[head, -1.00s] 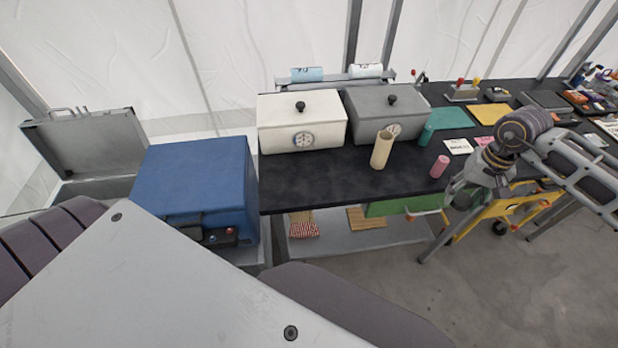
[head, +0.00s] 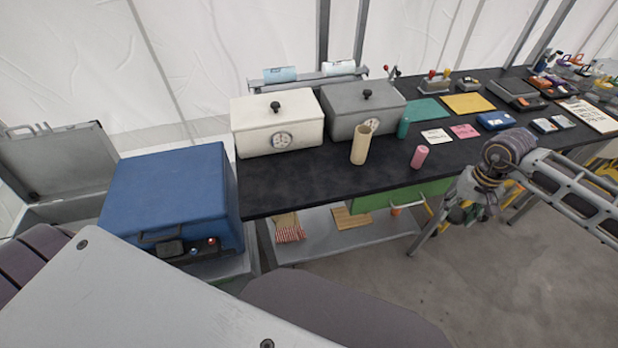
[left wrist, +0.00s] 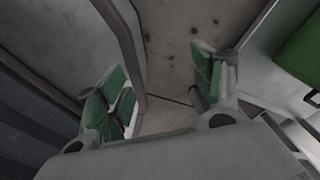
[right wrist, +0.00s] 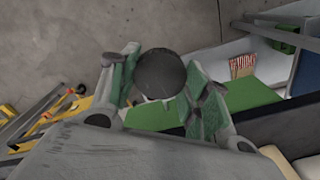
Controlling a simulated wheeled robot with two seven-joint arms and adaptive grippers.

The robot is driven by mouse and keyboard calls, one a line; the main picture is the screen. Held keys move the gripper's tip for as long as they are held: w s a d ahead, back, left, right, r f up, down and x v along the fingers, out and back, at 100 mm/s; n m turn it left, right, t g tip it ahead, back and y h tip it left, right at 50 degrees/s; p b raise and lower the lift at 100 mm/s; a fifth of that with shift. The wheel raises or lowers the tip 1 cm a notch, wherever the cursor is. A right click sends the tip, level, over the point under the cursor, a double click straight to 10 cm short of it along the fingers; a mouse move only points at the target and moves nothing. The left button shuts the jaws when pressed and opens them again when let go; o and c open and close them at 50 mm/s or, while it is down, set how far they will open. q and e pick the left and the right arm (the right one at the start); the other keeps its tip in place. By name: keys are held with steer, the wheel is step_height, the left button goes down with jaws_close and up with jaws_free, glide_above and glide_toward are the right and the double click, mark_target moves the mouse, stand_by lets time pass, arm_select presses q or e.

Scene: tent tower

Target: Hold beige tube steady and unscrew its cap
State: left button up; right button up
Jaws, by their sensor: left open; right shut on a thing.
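The beige tube (head: 360,145) stands upright on the black table in front of the grey box in the head view. I cannot make out a separate cap on it. My right gripper (head: 468,212) is beyond the table's front edge, apart from the tube. In the right wrist view my right gripper (right wrist: 160,88) is shut on a dark round piece (right wrist: 160,72); I cannot tell what it belongs to. My left gripper (left wrist: 165,95) shows only in the left wrist view, open and empty over the floor.
A pink tube (head: 419,157) and a teal tube (head: 403,127) stand near the beige tube. A white box (head: 277,125) and a grey box (head: 340,112) stand behind. A blue case (head: 165,195) is at left. The black table (head: 300,182) has bare room in front.

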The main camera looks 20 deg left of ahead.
mark_target(458, 214)
steer(key=shift+s+d+f, duration=0.1)
steer(key=shift+d+f, duration=0.15)
steer(key=shift+r, duration=0.15)
arm_select(q)
steer(key=s+d+r+p, duration=0.1)
steer(key=r+p, duration=0.5)
steer(key=s+d+r+p, duration=0.1)
steer(key=d+r+p, duration=0.1)
steer(key=r+p, duration=0.4)
steer(key=shift+s+d+p, duration=0.15)
steer(key=shift+s+p, duration=0.15)
steer(key=shift+p, duration=0.1)
arm_select(e)
step_height(458, 214, up, 13)
arm_select(q)
steer(key=shift+d+r+p, duration=0.15)
steer(key=shift+r+p, duration=0.4)
steer(key=shift+r, duration=0.05)
arm_select(e)
steer(key=shift+r, duration=0.55)
